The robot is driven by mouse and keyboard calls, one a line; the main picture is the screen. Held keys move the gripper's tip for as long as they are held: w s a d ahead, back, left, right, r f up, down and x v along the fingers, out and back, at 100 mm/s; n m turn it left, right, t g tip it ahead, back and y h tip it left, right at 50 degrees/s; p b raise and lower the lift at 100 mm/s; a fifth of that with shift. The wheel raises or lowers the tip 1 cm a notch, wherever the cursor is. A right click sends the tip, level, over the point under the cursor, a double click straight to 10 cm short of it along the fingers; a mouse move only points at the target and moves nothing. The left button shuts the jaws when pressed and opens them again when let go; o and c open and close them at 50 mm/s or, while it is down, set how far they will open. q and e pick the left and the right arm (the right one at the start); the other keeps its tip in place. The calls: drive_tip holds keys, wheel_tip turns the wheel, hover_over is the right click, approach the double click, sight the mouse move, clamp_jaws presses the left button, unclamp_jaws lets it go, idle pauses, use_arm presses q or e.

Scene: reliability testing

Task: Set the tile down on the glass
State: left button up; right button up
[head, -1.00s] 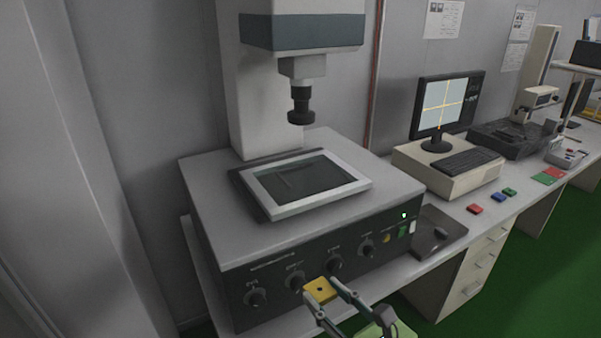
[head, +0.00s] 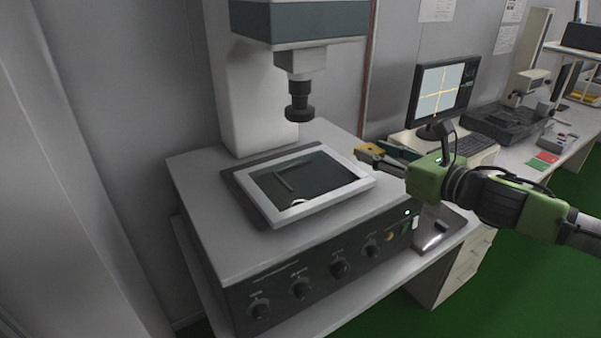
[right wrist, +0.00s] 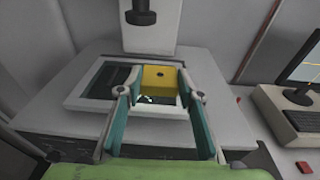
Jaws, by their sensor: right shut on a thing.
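The yellow tile (head: 370,149) has a small dark hole and is held between the fingertips of my right gripper (head: 378,154). In the right wrist view the tile (right wrist: 160,78) sits between the two teal fingers, in front of the glass. The dark glass (head: 292,179) lies in a pale frame on top of the grey measuring machine, below its lens. In the head view the tile is by the right edge of that frame, apparently above the machine's top. The glass (right wrist: 97,83) is partly hidden by the gripper in the wrist view. My left gripper is not in view.
The machine's black lens (head: 299,108) hangs over the back of the glass. A monitor (head: 441,92) and keyboard stand to the right, behind my right arm. Red and green pieces (head: 543,161) lie farther along the bench.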

drive_tip(key=shift+w+d+r, duration=0.3)
drive_tip(key=shift+r, duration=0.2)
drive_tip(key=shift+w+d+r, duration=0.25)
drive_tip(key=shift+w+r, duration=0.05)
drive_tip(key=shift+r, duration=0.2)
hover_over(318, 188)
drive_tip(key=s+d, duration=0.1)
drive_tip(key=d, duration=0.4)
wheel_tip(318, 188, down, 4)
drive_tip(key=a+f, duration=0.3)
drive_tip(key=f, duration=0.1)
drive_tip(key=shift+w+a, duration=0.25)
drive_tip(key=shift+a, duration=0.05)
drive_tip(key=shift+w+a+f, duration=0.1)
drive_tip(key=shift+a+f, duration=0.25)
drive_tip(key=shift+f, duration=0.1)
drive_tip(key=f, duration=0.1)
drive_tip(key=a+f, duration=0.1)
drive_tip(key=shift+f, duration=0.4)
drive_tip(key=shift+w+d+f, duration=0.1)
drive_tip(key=shift+d+f, duration=0.05)
drive_tip(key=shift+f, duration=0.4)
drive_tip(key=shift+f, duration=0.1)
